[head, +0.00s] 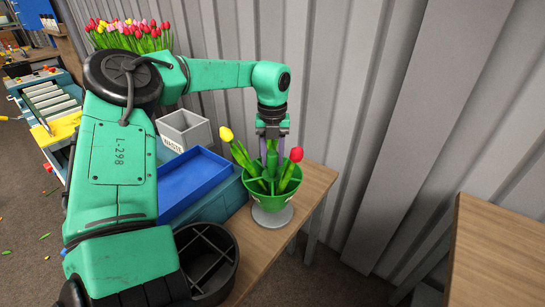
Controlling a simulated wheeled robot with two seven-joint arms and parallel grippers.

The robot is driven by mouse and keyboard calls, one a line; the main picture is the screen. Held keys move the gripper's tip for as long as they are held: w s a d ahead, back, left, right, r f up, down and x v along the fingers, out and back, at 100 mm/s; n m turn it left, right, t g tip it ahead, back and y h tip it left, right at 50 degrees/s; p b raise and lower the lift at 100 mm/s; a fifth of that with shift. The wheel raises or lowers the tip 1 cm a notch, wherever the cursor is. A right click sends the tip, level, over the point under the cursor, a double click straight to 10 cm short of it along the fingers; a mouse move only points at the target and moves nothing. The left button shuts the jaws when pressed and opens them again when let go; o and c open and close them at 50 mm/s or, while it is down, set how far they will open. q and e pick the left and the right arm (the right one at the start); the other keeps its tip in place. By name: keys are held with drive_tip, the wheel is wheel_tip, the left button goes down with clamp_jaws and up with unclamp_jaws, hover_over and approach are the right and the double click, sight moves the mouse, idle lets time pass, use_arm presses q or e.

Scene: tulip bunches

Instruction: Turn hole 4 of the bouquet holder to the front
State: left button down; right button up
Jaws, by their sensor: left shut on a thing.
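The bouquet holder (271,201) is a green bowl on a round grey base (272,217), standing on the wooden table. A yellow tulip leans out of it to the left and a red tulip (295,157) rises at its right. A green upright part stands at its middle. My left gripper (271,150) points down over the holder, shut on that green upright part (271,166), as far as I can tell. The hole numbers are too small to read. My right gripper is not in view.
A blue tray (193,184), a grey waste bin (184,128) and a black divided bucket (207,262) stand left of the holder. The corrugated wall (330,90) is close behind. The table (313,183) is bare right of the holder.

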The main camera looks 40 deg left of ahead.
use_arm(q)
drive_tip(key=shift+n, duration=0.3)
drive_tip(key=shift+n+b, duration=0.75)
drive_tip(key=shift+n, duration=0.35)
drive_tip(key=shift+n+b, duration=0.65)
drive_tip(key=shift+n, duration=1.05)
drive_tip(key=shift+r+n+b, duration=0.1)
drive_tip(key=shift+n+b, duration=0.45)
drive_tip(key=shift+n, duration=1.35)
drive_tip(key=shift+n+b, duration=0.3)
drive_tip(key=shift+n, duration=1.1)
drive_tip(key=shift+w+r+n, duration=0.1)
drive_tip(key=shift+n, duration=0.3)
